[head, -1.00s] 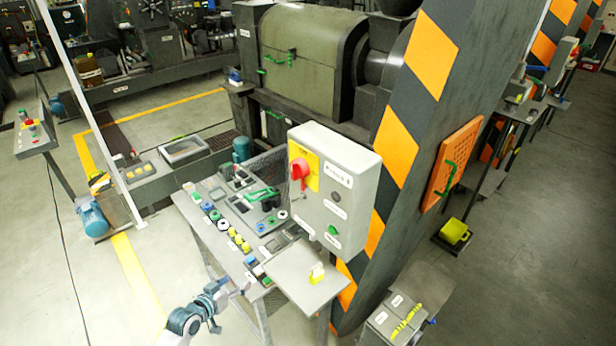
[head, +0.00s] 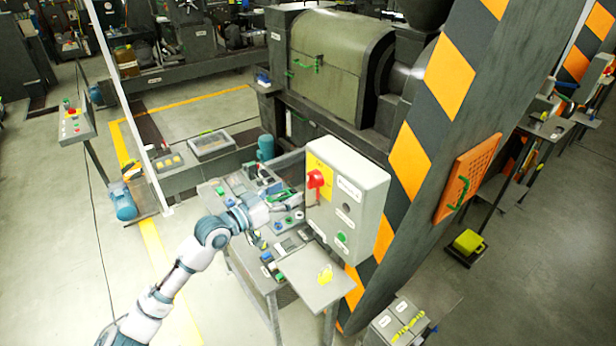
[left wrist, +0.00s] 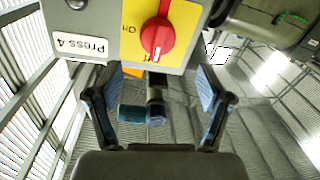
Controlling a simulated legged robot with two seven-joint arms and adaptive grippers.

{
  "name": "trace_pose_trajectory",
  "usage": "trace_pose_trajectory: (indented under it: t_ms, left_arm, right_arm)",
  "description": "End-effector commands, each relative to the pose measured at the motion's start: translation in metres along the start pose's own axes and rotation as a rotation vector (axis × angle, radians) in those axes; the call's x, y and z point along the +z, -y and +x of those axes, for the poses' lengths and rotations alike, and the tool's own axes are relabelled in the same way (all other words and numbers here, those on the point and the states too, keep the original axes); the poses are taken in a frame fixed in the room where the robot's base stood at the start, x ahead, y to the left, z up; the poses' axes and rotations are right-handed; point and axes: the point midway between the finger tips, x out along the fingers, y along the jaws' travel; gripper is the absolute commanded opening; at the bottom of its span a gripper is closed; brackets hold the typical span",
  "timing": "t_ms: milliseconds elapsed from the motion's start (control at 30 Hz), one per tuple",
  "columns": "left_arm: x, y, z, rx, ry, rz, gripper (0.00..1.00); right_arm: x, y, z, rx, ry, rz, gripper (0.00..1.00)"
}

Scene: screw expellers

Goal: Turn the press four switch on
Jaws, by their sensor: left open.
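The grey press four control box (head: 345,195) stands on the console, with a red rotary switch (head: 317,181) on a yellow plate. In the left wrist view, the red switch (left wrist: 157,39) shows close up and upside down, with "On" beside it and a partly hidden word below it. The box's label (left wrist: 80,46) reads "Press 4". My left gripper (head: 270,203) is just left of the box, near the switch. In the left wrist view, my left gripper (left wrist: 155,92) is open, its fingers apart and nothing between them; the switch is ahead, not touched. My right gripper is not in view.
A console table (head: 258,270) with several buttons lies below the box, partly behind my arm. A small grey shelf (head: 305,285) with a yellow piece juts out in front. A striped orange-black column (head: 430,120) stands right of the box. The floor at lower left is clear.

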Motion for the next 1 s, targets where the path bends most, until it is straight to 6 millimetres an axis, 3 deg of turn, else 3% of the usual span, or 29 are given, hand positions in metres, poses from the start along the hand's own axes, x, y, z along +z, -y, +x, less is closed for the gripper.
trace_pose_trajectory:
  t_ms: [100,333,767,867,1000]
  left_arm:
    - [-0.003,-0.001,0.029,0.001,-0.001,-0.002,0.79]
    - [-0.001,0.002,0.066,-0.001,-0.001,-0.003,0.79]
    - [0.0,0.002,0.078,-0.001,-0.001,-0.001,0.79]
    - [0.0,0.002,0.078,-0.001,-0.001,-0.001,0.59]
    - [0.0,0.002,0.079,-0.002,0.0,-0.001,0.24]
  right_arm:
    - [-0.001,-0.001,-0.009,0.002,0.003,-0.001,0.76]
    - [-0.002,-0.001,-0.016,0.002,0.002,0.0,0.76]
    - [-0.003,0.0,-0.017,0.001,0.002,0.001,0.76]
    - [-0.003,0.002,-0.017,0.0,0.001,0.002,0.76]
    - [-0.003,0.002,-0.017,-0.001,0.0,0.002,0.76]
